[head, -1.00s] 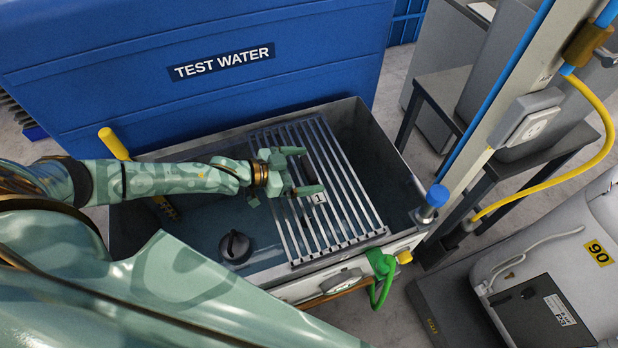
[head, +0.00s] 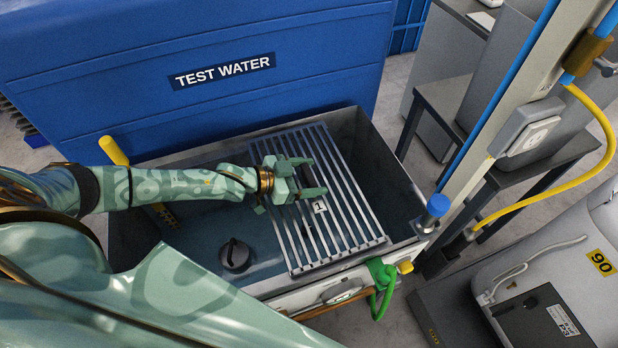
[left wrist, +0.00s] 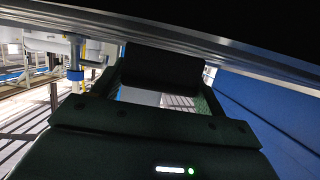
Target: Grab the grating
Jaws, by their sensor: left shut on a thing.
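The grating (head: 347,222) is a grey rack of parallel metal bars with a small white tag marked 1 (head: 320,206). It lies across the grey tub (head: 398,188). My left gripper (head: 314,176) is over the middle of the grating, its fingers pointing right. It is shut on a dark block on the grating, which shows between the fingers in the left wrist view (left wrist: 165,68). The fingers partly hide this block in the head view. In the left wrist view the bars cross above the fingers. My right gripper is not in view.
A blue tank labelled TEST WATER (head: 200,110) stands behind the tub. A black knob (head: 235,255) is in the tub, left of the grating. A yellow handle (head: 113,150) rises at the tub's left.

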